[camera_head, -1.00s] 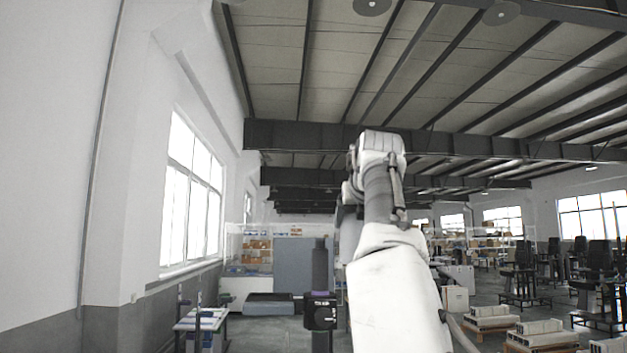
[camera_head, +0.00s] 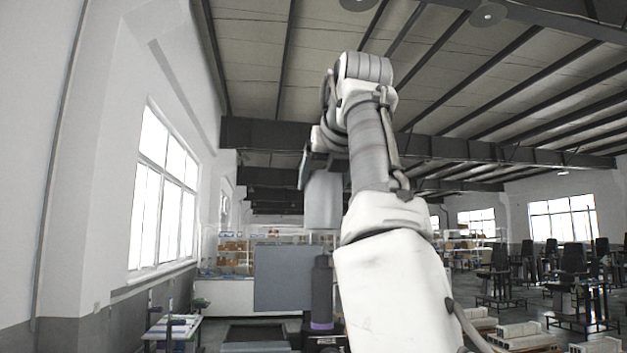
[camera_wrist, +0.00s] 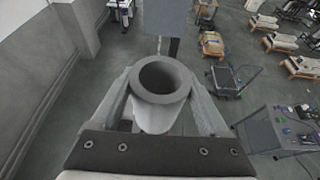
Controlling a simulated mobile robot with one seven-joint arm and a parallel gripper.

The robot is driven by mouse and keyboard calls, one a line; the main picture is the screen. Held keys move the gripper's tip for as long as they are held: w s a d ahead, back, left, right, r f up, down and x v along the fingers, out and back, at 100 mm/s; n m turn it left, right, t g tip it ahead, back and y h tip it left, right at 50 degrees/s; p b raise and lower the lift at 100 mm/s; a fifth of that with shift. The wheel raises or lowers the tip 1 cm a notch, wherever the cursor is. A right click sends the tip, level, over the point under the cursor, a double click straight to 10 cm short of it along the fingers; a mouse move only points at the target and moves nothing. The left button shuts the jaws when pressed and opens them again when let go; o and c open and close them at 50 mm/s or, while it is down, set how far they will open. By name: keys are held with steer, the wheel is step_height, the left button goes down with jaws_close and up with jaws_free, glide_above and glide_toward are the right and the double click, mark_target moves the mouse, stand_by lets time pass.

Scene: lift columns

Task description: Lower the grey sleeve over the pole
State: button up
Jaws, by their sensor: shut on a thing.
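The grey sleeve (camera_head: 323,203) hangs upright in the head view, left of my white arm. In the wrist view I look at the open round end of the sleeve (camera_wrist: 147,118). My gripper (camera_wrist: 162,88) is shut on it, one finger on each side. In the head view my gripper (camera_head: 312,165) is partly hidden by my arm. The pole (camera_head: 322,285) is a dark upright cylinder with a purple band near its bottom. In the head view the sleeve is above the pole, with a gap between them. I cannot tell their alignment in depth.
A grey panel (camera_head: 281,278) stands behind the pole. A small table (camera_head: 172,333) is at the lower left, by the windowed wall. Shelving stands at the back. Pallets with pale blocks (camera_head: 520,335) and dark machines (camera_head: 572,265) are at the right. Floor around them is partly free.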

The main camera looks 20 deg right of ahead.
mark_target(325, 269)
steer(key=shift+w+a+r, duration=0.15)
steer(key=shift+a+r, duration=0.1)
steer(key=shift+s, duration=0.2)
steer(key=shift+w+f, duration=0.15)
steer(key=shift+f, duration=0.6)
step_height(325, 269, down, 2)
steer(key=shift+d+b, duration=0.1)
steer(key=shift+b, duration=0.9)
steer(key=shift+f+b, duration=0.2)
steer(key=shift+b, duration=0.25)
steer(key=shift+f+b, duration=6.4)
steer(key=shift+b, duration=0.1)
